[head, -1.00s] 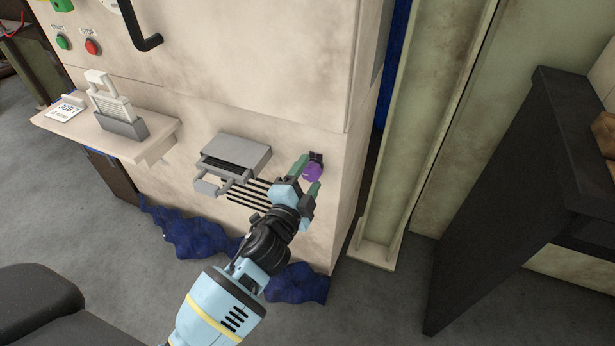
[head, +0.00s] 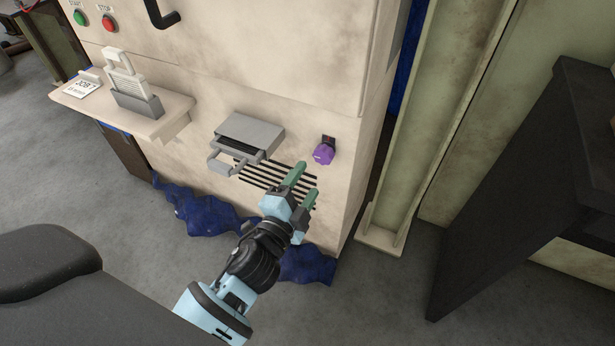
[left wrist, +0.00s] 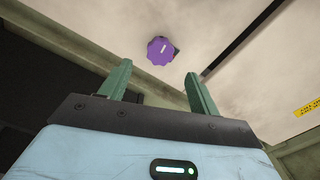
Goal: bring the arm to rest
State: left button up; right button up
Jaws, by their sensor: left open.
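My left gripper (head: 303,182) is open and empty, with its two green fingers apart. It is in front of the machine's beige lower panel (head: 345,110), just below a purple knob (head: 323,154). The knob also shows in the left wrist view (left wrist: 161,50), beyond the fingertips and clear of them, with a pale mark on its face. The fingers of the left gripper also show in the left wrist view (left wrist: 157,80). My right gripper is not in view.
A grey drawer-like box (head: 252,132) with a handle and dark vent slots are left of the gripper. A shelf (head: 165,122) holds a grey holder (head: 138,106) and a card (head: 84,86). Crumpled blue cloth (head: 190,214) lies at the machine's foot. A dark cabinet (head: 510,190) stands right.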

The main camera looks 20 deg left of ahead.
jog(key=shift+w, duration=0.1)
pick_arm(q)
jog(key=s+a+f+n+g+p, duration=0.1)
jog(key=s+f+n+g+p, duration=0.15)
jog(key=s+p, duration=0.6)
jog(key=s+a+f+n+g+p, duration=0.1)
jog(key=s+n+g+p, duration=0.3)
jog(key=s, duration=0.7)
jog(key=s+r+n+g+p, duration=0.1)
jog(key=s+r+n+p, duration=0.1)
jog(key=s+p, duration=0.3)
jog(key=s+r+n+g+h+p, duration=0.1)
jog(key=s+r+n+p, duration=0.2)
jog(key=s, duration=0.9)
jog(key=r+p, duration=0.1)
jog(key=p, duration=0.2)
jog(key=shift+s+d+n+g, duration=0.15)
jog(key=shift+n+g, duration=0.2)
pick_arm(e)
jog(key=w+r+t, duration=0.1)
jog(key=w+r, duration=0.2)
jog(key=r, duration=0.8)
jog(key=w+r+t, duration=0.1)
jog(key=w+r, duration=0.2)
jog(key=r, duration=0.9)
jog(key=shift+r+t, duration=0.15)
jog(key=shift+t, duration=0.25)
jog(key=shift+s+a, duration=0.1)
